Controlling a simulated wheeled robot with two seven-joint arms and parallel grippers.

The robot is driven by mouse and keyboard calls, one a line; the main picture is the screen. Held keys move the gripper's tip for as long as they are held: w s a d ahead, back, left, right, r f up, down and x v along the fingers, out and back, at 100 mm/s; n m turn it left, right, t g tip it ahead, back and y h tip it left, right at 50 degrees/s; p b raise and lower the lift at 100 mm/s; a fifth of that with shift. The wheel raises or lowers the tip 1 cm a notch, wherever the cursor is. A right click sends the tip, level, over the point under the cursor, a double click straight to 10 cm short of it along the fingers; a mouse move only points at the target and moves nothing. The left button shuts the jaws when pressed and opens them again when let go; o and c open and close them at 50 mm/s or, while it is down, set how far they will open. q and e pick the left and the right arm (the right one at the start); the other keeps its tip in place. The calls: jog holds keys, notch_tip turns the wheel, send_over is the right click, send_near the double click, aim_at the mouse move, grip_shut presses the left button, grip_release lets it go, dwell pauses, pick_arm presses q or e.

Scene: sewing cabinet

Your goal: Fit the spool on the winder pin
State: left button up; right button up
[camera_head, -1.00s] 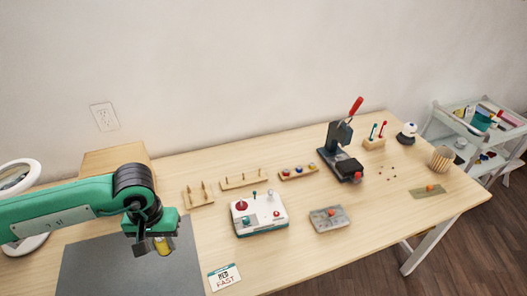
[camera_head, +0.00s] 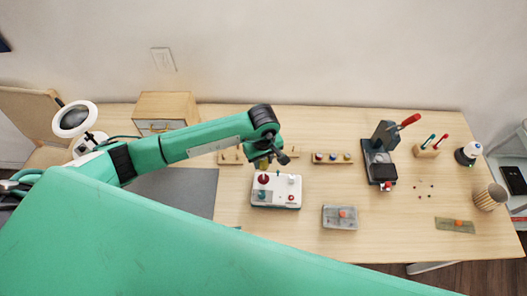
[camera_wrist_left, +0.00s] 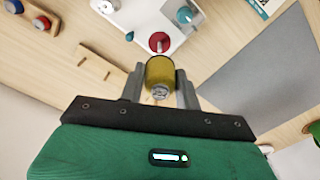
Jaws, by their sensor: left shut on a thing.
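My left gripper (camera_head: 264,160) is shut on a yellow spool (camera_wrist_left: 160,76), which shows clearly between the two fingers in the left wrist view. In the head view the spool is mostly hidden under the wrist. The white winder box (camera_head: 277,203) stands on the table just in front of the gripper. A red disc (camera_wrist_left: 158,42) with a short pin lies just beyond the spool in the wrist view, and a teal knob (camera_wrist_left: 185,15) is beside it. I cannot tell the gap between spool and pin. My right gripper is not in view.
Wooden peg racks (camera_head: 230,158) stand behind the winder. A rack of colored spools (camera_head: 332,159), a grey block (camera_head: 339,224) and a black press (camera_head: 380,160) are to the right. A grey mat (camera_head: 175,192) lies left. My green arm covers the foreground.

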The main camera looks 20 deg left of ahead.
pick_arm(q)
jog(key=shift+d+f, duration=0.1)
jog(key=shift+d, duration=0.05)
jog(key=shift+f, duration=0.45)
jog(key=shift+f+b, duration=0.5)
jog(key=shift+f, duration=0.15)
jog(key=shift+f+b, duration=0.5)
jog(key=shift+f, duration=0.7)
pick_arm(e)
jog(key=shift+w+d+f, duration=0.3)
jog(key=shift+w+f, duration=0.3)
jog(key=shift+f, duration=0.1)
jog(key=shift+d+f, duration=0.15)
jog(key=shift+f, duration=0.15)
pick_arm(q)
jog(key=shift+b, duration=0.3)
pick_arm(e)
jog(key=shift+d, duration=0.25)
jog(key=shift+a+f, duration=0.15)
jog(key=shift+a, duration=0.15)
pick_arm(q)
jog(key=shift+f+b, duration=0.2)
jog(key=shift+b, duration=0.25)
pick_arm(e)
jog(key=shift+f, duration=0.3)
